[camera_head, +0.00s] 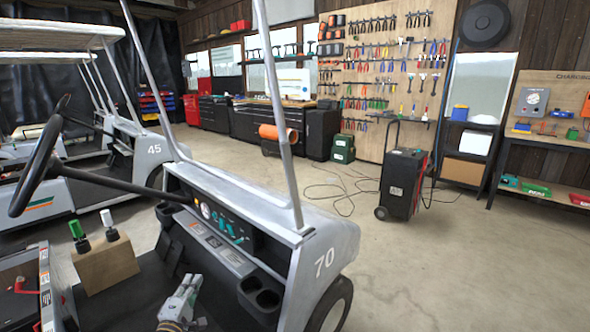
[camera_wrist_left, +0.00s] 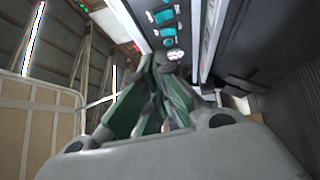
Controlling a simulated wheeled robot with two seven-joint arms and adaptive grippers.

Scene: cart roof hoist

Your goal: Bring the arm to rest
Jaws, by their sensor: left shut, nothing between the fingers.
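My left gripper (camera_head: 186,288) is low in the head view, inside the front of the white cart (camera_head: 335,240) numbered 70, below its dashboard (camera_head: 225,225). It is shut with nothing between the fingers. In the left wrist view my left gripper (camera_wrist_left: 155,85) shows its green-grey fingers, close together and pointing toward a round gauge (camera_wrist_left: 175,55) and teal dashboard parts. I cannot tell whether the fingers touch anything. My right gripper is not in view.
The steering wheel (camera_head: 36,165) and roof posts (camera_head: 281,110) stand around the cab. A wooden block (camera_head: 106,263) holding green-topped and white-topped items stands left of my gripper. Cup holders (camera_head: 262,296) are to its right. A black wheeled charger (camera_head: 402,183) stands beyond on open floor.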

